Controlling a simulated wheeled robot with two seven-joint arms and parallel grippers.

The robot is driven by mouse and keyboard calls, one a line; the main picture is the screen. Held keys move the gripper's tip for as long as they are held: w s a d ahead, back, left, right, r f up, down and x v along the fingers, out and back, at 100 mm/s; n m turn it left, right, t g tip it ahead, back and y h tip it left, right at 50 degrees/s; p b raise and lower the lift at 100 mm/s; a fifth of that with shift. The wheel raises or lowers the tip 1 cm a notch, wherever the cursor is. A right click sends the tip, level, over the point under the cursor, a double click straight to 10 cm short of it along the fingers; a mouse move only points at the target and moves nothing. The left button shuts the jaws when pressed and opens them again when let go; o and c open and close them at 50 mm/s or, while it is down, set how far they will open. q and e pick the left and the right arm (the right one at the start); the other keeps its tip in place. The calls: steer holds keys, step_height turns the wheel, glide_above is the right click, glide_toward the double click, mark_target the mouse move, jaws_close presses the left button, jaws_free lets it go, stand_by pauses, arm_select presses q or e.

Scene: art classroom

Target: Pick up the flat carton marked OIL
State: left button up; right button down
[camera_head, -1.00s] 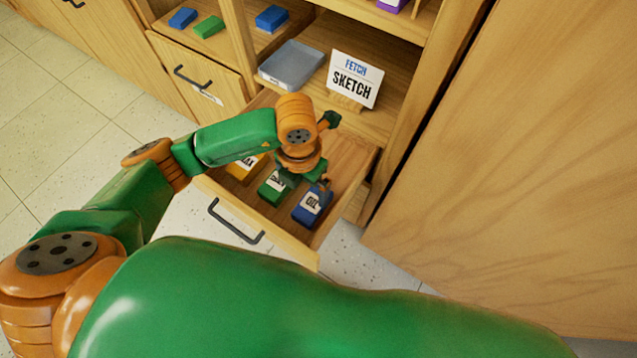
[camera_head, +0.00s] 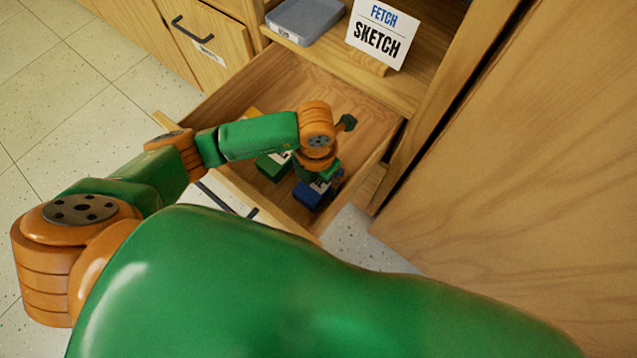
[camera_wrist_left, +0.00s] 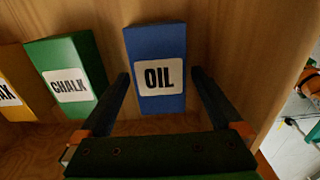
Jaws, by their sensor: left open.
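The blue flat carton marked OIL (camera_head: 312,196) lies in the open drawer (camera_head: 262,85), at its right front. In the left wrist view the blue carton (camera_wrist_left: 157,60) faces me with its white OIL label in clear sight. My left gripper (camera_head: 326,185) is over the carton and hides part of it in the head view. In the left wrist view the fingers of my left gripper (camera_wrist_left: 160,90) are open, one on each side of the carton's lower part, with gaps showing. My right gripper is not in view.
A green carton marked CHALK (camera_wrist_left: 72,75) lies to the left of the blue one, and a yellow carton (camera_wrist_left: 18,85) beyond it. The drawer's right wall (camera_wrist_left: 272,60) is close on the right. A FETCH SKETCH sign (camera_head: 382,35) and a grey tray (camera_head: 305,18) are on the shelf above.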

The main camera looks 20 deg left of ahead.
arm_select(q)
steer(key=shift+f, duration=0.45)
steer(key=c, duration=1.4)
